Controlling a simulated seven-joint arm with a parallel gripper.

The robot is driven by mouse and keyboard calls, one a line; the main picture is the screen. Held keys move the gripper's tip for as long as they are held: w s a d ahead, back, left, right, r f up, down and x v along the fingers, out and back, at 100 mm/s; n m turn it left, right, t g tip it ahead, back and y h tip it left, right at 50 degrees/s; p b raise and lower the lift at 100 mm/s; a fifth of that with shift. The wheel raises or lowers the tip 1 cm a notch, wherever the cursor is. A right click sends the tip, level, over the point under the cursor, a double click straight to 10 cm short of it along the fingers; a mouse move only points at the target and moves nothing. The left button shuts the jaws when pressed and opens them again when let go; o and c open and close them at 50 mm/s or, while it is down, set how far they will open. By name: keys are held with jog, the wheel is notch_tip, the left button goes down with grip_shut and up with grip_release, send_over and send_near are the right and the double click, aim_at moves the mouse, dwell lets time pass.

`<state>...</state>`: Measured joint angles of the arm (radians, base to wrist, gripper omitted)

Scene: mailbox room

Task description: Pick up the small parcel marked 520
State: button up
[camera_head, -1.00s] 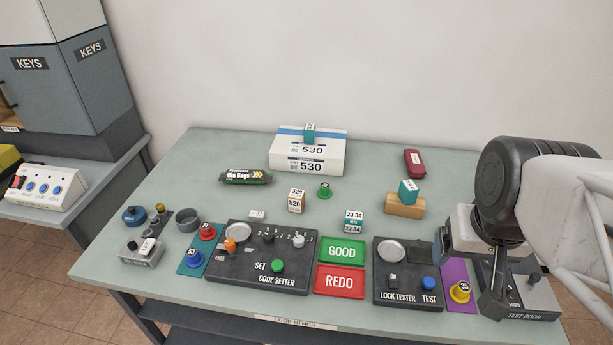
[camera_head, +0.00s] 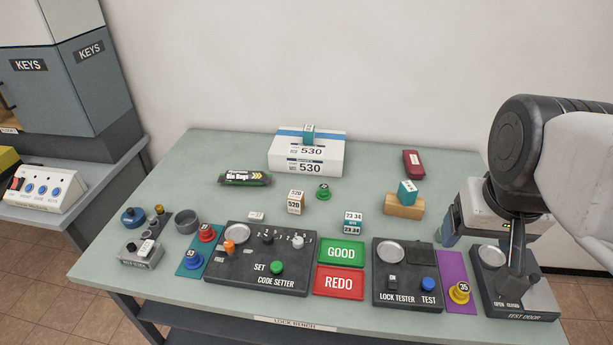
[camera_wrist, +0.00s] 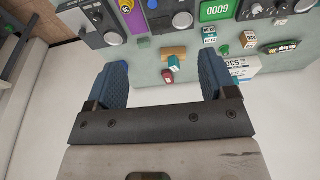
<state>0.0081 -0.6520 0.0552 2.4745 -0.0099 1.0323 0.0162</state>
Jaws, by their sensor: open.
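The small parcel marked 520 (camera_head: 295,202) is a little tan box with white labels. It stands on the bench behind the code setter, left of a green knob-like piece (camera_head: 322,191). In the wrist view the small parcel (camera_wrist: 248,40) shows at the upper right, beyond the fingers. My gripper (camera_wrist: 160,80) is open with two blue padded fingers and nothing between them. In the head view my gripper (camera_head: 485,232) is at the far right over the bench, partly hidden by my own wrist, well apart from the parcel.
A large white box marked 530 (camera_head: 307,155) stands behind the parcel with a teal block (camera_head: 308,132) on top. A green bag roll (camera_head: 245,178) lies left. A white and teal block (camera_head: 352,223) and the code setter (camera_head: 257,258) are nearby. A wooden block (camera_head: 403,206) bears another teal block.

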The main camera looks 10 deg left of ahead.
jog(key=w+a+r+m+g+y, duration=0.1)
jog(key=w+a+m+y, duration=0.35)
jog(key=w+a, duration=0.45)
jog(key=w+a+r+m+g+y, duration=0.1)
jog(key=w+a+m+y, duration=0.35)
jog(key=w, duration=0.65)
jog(key=m+y, duration=0.5)
jog(key=m, duration=0.5)
send_over(303, 200)
jog(key=s+d, duration=0.1)
jog(key=d, duration=0.4)
jog(key=f, duration=0.2)
jog(key=shift+t, duration=0.4)
notch_tip(303, 200, down, 32)
jog(key=shift+r, duration=0.1)
jog(key=shift+a, duration=0.15)
jog(key=shift+x, duration=1.15)
jog(key=shift+a, duration=0.1)
jog(key=shift+x, duration=2.55)
jog(key=shift+w, duration=0.1)
